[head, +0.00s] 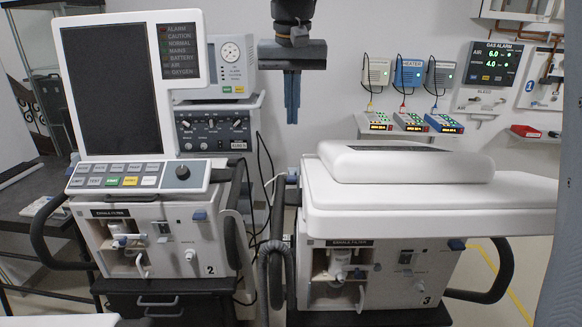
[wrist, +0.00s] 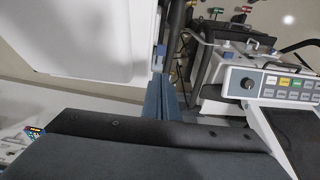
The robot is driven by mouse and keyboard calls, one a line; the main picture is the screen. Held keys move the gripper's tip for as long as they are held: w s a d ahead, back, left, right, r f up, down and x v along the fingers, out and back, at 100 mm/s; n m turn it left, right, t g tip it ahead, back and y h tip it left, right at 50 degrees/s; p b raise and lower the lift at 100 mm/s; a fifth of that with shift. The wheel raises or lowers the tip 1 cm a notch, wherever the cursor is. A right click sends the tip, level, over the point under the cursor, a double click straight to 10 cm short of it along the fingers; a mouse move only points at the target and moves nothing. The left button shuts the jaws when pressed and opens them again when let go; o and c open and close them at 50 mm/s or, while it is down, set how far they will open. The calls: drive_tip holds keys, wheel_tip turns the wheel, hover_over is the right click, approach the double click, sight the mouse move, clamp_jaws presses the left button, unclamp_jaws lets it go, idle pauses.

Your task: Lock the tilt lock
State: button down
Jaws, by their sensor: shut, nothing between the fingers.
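My gripper (head: 292,122) hangs fingers-down, shut and empty, in the gap between two ventilators. Its blue fingers also show in the wrist view (wrist: 172,112). Ventilator 2 (head: 155,235) stands left with its screen (head: 112,88) upright. Ventilator 3 (head: 380,275) stands right with its white top unit (head: 440,195) lying flat. I cannot tell which is the tilt lock. My fingers are above and apart from these tabs in the head view.
Dark hoses (head: 272,258) hang between the ventilators. Black side handles (head: 492,285) stick out. A wall shelf (head: 370,133) with several small devices is behind. Ventilator 2's keypad (wrist: 285,85) is at right in the wrist view. The space below my fingers is narrow.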

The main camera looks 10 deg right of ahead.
drive_tip(key=shift+d, duration=0.1)
drive_tip(key=p, duration=0.4)
hover_over(293, 177)
drive_tip(key=s+x, duration=0.1)
drive_tip(key=x, duration=0.3)
drive_tip(key=s+x, duration=0.1)
drive_tip(key=x, duration=0.6)
drive_tip(key=shift+s+f, duration=0.35)
drive_tip(key=shift+f, duration=0.25)
drive_tip(key=shift+x, duration=0.85)
drive_tip(key=shift+s+a, duration=0.2)
drive_tip(key=shift+s, duration=0.05)
drive_tip(key=shift+s+f, duration=0.25)
drive_tip(key=shift+f, duration=0.15)
drive_tip(key=shift+p+v, duration=0.7)
drive_tip(key=shift+v, duration=0.1)
